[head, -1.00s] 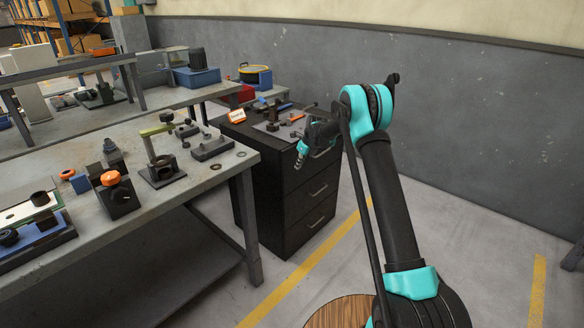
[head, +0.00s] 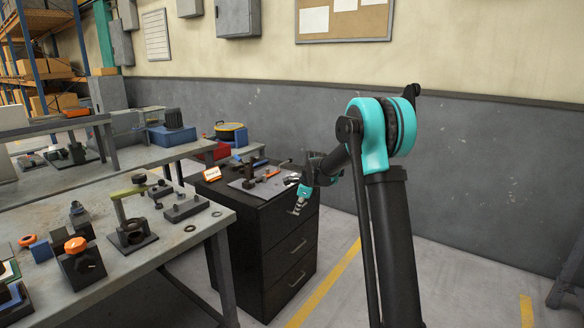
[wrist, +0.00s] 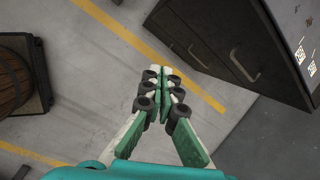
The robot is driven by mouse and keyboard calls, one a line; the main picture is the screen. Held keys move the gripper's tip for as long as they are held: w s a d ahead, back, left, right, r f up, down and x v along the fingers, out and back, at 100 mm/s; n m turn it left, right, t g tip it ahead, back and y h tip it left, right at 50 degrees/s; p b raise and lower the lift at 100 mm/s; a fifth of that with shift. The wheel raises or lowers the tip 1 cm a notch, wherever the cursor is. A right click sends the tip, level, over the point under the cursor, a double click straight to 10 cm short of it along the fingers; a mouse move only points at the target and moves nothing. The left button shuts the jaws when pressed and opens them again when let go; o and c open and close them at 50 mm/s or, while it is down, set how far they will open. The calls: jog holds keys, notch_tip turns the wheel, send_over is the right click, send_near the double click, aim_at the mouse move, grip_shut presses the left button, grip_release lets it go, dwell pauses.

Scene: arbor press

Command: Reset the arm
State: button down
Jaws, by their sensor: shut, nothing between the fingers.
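My arm (head: 385,225) rises at the right of the head view and bends at a teal elbow joint. My gripper (head: 297,207) hangs tilted down in front of the black drawer cabinet (head: 285,250). In the wrist view my gripper (wrist: 163,72) is shut with nothing between its fingers. Below it are the grey floor and a yellow line. An arbor press (head: 130,222) with an olive-green lever stands on the workbench at the left, apart from my gripper.
The steel workbench (head: 192,245) fills the left with small fixtures, one with an orange knob (head: 75,244). Tools lie on a grey mat on the cabinet top. A wooden barrel (wrist: 12,80) shows at the left in the wrist view. The floor right of the cabinet is free.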

jog(key=s+d+n+h, duration=0.1)
jog(key=s+d+n, duration=0.4)
jog(key=s, duration=0.5)
jog(key=s+d+r+n, duration=0.1)
jog(key=s+d+n, duration=0.3)
jog(key=s, duration=0.6)
jog(key=s+d+n+h, duration=0.1)
jog(key=s+d+n, duration=0.4)
jog(key=s, duration=0.5)
jog(key=s+d+f+n, duration=0.1)
jog(key=s+f+n, duration=0.1)
jog(key=s, duration=0.4)
jog(key=s+d+f+n+t, duration=0.1)
jog(key=s+d+f+n, duration=0.1)
jog(key=s, duration=0.5)
jog(key=shift+s+d+f+n+h, duration=0.15)
jog(key=shift+f+n+h, duration=0.3)
jog(key=shift+n, duration=0.45)
